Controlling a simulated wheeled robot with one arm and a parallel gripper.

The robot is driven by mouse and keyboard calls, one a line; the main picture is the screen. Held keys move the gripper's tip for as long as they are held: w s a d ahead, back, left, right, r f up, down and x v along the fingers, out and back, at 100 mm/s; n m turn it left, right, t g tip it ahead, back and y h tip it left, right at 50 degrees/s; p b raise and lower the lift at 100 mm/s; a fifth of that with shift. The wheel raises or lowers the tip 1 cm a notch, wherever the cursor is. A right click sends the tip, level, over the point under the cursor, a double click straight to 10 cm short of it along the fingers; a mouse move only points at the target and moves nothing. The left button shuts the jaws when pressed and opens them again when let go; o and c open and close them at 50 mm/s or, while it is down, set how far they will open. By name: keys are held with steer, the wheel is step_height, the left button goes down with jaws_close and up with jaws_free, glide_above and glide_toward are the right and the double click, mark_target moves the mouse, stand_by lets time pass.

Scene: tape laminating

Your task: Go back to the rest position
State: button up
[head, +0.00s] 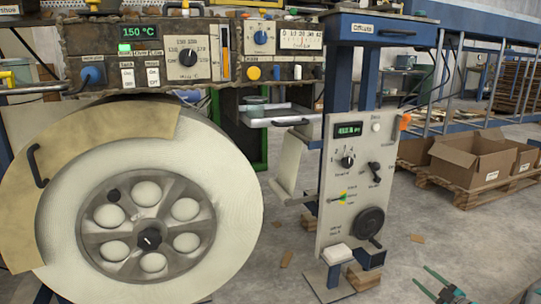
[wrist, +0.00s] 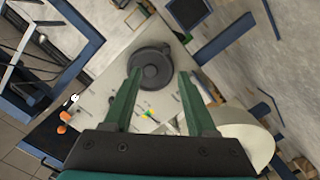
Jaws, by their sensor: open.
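My gripper (head: 443,286) shows at the bottom right of the head view, in front of the machine and apart from it. In the wrist view its two green fingers (wrist: 158,100) are spread with nothing between them. Beyond the fingertips is the round black handwheel (wrist: 151,70) of the grey control panel. In the head view the handwheel (head: 370,223) sits low on the upright panel (head: 335,190), below a green display, a dial and small levers.
A large white roll (head: 150,215) on a spoked hub fills the left, under a control box (head: 187,55) reading 150 °C. Cardboard boxes (head: 472,158) stand on a pallet at the right. The grey floor (head: 480,225) between is mostly clear, with a few scraps.

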steer(key=w+r+m+g+h+p, duration=0.2)
steer(key=r+h, duration=0.1)
steer(key=r, duration=0.3)
steer(key=w+r+m+g+h+p, duration=0.1)
steer(key=w+r+g+h, duration=0.15)
steer(key=r, duration=0.25)
steer(key=s+a+r+m+g+h+p, duration=0.3)
steer(key=s+a+r+m+g+h, duration=0.15)
steer(key=s+a+r, duration=0.55)
steer(key=s+a+r+m+g+y+p, duration=0.1)
steer(key=s+a+r+g+y, duration=0.1)
steer(key=s+a, duration=0.7)
steer(key=s+a+r+m+g+y+p, duration=0.1)
steer(key=s+a+r+m+g+p, duration=0.1)
steer(key=s+a, duration=0.8)
steer(key=s+a+r+m+g+y+p, duration=0.1)
steer(key=s+a+g, duration=0.4)
steer(key=s, duration=1.5)
steer(key=a+r+y+p, duration=0.1)
steer(key=a+r, duration=0.1)
steer(key=a, duration=0.3)
steer(key=shift+s+a+r+y, duration=0.15)
steer(key=shift+s+r+y, duration=0.15)
steer(key=shift+r, duration=0.1)
steer(key=shift+c, duration=0.3)
